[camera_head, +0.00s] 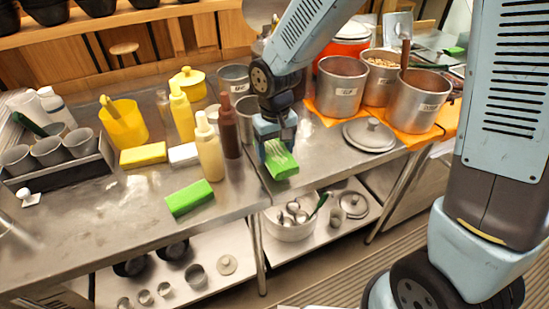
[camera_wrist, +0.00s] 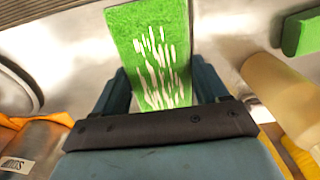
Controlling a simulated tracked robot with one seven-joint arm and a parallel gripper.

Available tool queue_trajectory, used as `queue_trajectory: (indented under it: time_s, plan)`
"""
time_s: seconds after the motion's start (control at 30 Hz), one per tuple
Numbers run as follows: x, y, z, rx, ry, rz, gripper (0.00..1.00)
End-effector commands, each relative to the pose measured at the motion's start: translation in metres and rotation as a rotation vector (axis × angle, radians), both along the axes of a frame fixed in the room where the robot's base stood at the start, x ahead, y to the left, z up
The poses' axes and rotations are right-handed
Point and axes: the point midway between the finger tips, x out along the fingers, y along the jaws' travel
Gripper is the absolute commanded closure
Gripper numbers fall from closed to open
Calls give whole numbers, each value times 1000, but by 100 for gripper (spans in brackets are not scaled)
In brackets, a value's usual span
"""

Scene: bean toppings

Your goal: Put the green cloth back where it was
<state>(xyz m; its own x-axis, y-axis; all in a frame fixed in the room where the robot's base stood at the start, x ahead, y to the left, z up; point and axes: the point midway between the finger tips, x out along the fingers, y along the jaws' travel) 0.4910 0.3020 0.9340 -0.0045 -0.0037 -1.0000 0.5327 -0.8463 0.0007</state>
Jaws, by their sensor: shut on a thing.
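The green cloth (camera_head: 281,164) is a flat, rectangular, bright green piece with white streaks on it. My gripper (camera_head: 272,143) is shut on it, over the front part of the steel counter, left of the steel pots. In the wrist view the cloth (camera_wrist: 122,22) sticks out between the two fingers of my gripper (camera_wrist: 160,78). I cannot tell whether it touches the counter. A second green block (camera_head: 189,198) lies on the counter to the left, near the front edge; it also shows at the right of the wrist view (camera_wrist: 302,34).
A cream bottle (camera_head: 210,157) and a brown bottle (camera_head: 229,128) stand close left of my gripper. Yellow and white blocks (camera_head: 143,154) lie farther left. Steel pots (camera_head: 341,87) stand on orange cloth at right, with a lid (camera_head: 369,136) in front. Bare counter surrounds the second green block.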

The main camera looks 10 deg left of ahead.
Motion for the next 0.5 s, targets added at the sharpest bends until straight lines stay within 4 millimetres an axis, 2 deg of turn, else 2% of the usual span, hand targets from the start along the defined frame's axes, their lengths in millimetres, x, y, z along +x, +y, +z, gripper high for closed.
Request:
queue_trajectory:
  time_s: [0.27, 0.5]
  plan:
    - [5, 7, -11, -1, 1, 2, 55]
    - [5, 7, -40, -1, 2, 1, 55]
